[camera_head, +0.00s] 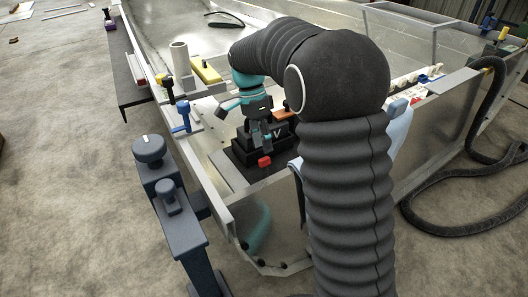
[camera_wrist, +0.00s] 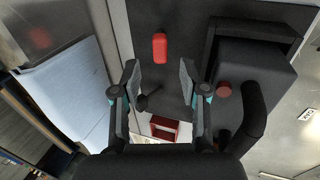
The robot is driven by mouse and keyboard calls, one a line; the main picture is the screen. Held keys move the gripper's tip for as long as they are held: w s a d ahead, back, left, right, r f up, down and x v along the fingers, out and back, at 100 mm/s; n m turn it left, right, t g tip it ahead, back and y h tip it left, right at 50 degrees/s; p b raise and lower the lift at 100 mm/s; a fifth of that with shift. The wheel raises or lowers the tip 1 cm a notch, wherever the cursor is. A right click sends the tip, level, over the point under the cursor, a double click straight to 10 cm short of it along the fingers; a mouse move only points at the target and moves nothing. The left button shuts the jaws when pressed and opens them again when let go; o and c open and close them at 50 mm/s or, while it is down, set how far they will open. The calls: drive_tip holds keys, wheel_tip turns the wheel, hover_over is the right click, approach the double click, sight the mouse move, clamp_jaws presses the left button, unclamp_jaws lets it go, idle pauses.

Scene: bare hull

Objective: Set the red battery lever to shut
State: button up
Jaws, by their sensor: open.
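The red lever (camera_head: 264,161) shows as a small red block at the front edge of the dark battery base. In the wrist view the red lever (camera_wrist: 159,47) is a rounded red handle over a dark surface, beyond my fingertips. The black battery box (camera_head: 269,136) stands behind it; in the wrist view the box (camera_wrist: 255,75) is at right, with a round red cap (camera_wrist: 224,89). My gripper (camera_head: 261,140) is above the base, pointing down. In the wrist view my gripper (camera_wrist: 159,76) is open, its fingers apart and nothing held. The lever's pivot is not clear.
A pale blue cloth (camera_head: 399,127) hangs at right, also in the wrist view (camera_wrist: 68,88). A red frame (camera_wrist: 165,128) lies behind my fingers. A black hose (camera_head: 450,228) lies at right.

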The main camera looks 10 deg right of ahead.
drive_tip(key=v, duration=0.8)
